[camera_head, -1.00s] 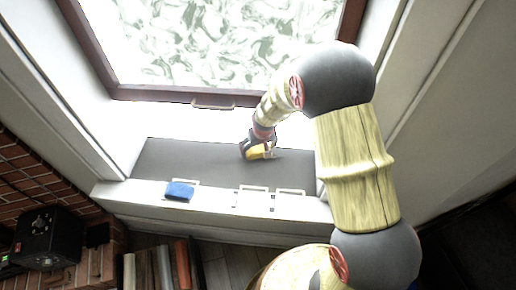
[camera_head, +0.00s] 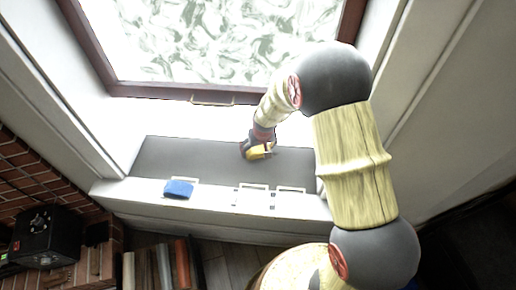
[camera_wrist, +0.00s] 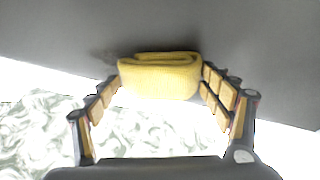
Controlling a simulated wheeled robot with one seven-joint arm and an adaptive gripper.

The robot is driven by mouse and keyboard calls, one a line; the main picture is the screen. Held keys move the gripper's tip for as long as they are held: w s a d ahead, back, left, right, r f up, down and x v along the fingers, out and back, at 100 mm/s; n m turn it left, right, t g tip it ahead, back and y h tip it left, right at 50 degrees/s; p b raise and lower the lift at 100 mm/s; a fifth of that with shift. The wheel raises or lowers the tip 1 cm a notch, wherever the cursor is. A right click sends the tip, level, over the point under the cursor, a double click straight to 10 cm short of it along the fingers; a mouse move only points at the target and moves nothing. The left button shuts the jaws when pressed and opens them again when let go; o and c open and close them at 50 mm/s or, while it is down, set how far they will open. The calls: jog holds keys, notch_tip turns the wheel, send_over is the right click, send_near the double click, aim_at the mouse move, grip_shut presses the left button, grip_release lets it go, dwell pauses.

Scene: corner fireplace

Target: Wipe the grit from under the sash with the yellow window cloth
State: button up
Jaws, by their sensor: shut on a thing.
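The yellow window cloth (camera_wrist: 160,78) is a folded bundle between the two fingers of my gripper (camera_wrist: 160,85) in the wrist view. In the head view the cloth (camera_head: 258,153) shows as a small yellow patch at my gripper (camera_head: 256,149). My gripper is shut on it, over the grey sill (camera_head: 200,158) below the window sash (camera_head: 160,92). A faint dark smudge (camera_wrist: 103,57) lies on the grey surface left of the cloth in the wrist view; I cannot tell whether it is grit or shadow. Contact between cloth and sill is not clear.
A blue cloth or sponge (camera_head: 179,188) lies on the white front ledge, at the left of several pale outlined frames (camera_head: 252,197). A handle (camera_head: 212,101) sticks out under the sash. A black box (camera_head: 45,238) and books (camera_head: 163,268) stand below left. The left part of the sill is clear.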

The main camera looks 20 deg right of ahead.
aim_at(282, 154)
jog(key=shift+s+d, duration=0.35)
jog(key=shift+d, duration=0.5)
jog(key=shift+s+d, duration=0.35)
jog(key=shift+d, duration=0.45)
jog(key=shift+s+d+f+b, duration=0.1)
jog(key=shift+s+d+b, duration=0.2)
jog(key=shift+d, duration=0.3)
jog(key=shift+s+d+b, duration=0.25)
jog(key=shift+d+b, duration=0.05)
jog(key=shift+d, duration=0.35)
jog(key=shift+s+d+f+b, duration=0.1)
jog(key=shift+s+d+b, duration=0.2)
jog(key=shift+d, duration=0.3)
jog(key=shift+s+d+r+b, duration=0.1)
jog(key=shift+s+d+b, duration=0.2)
jog(key=shift+d, duration=0.4)
jog(key=shift+s+d+r+b, duration=0.1)
jog(key=shift+s+d+b, duration=0.1)
jog(key=shift+d+b, duration=0.35)
jog(key=shift+d+f, duration=0.1)
jog(key=shift+f, duration=0.1)
jog(key=shift+r, duration=0.1)
